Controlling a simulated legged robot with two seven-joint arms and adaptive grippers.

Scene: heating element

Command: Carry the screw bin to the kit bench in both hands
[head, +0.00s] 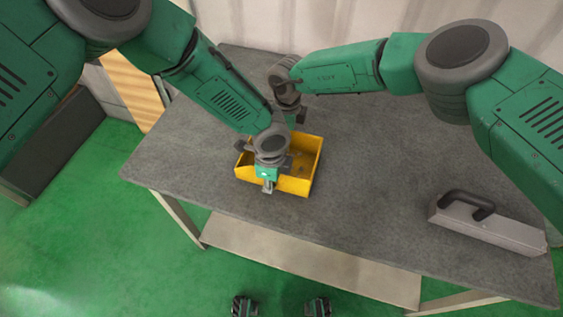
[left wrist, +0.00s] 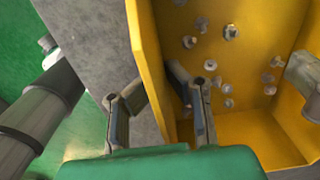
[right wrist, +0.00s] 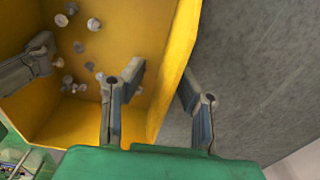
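The yellow screw bin (head: 307,165) sits on a grey table. Several loose screws (left wrist: 231,32) lie inside it. My left gripper (head: 268,187) is at the bin's near side. In the left wrist view its fingers (left wrist: 158,100) are spread, one on each side of a bin wall (left wrist: 146,60), with a gap showing. My right gripper (head: 300,115) is at the far side, partly hidden by its own arm. In the right wrist view its fingers (right wrist: 160,92) are also spread around the opposite wall (right wrist: 180,50). Which table is the kit bench I cannot tell.
The grey tabletop (head: 370,190) is clear around the bin. A light grey case with a dark handle (head: 485,225) lies at the table's right end. A pale wall (head: 340,25) stands behind the table. Open green floor (head: 110,230) lies at the left.

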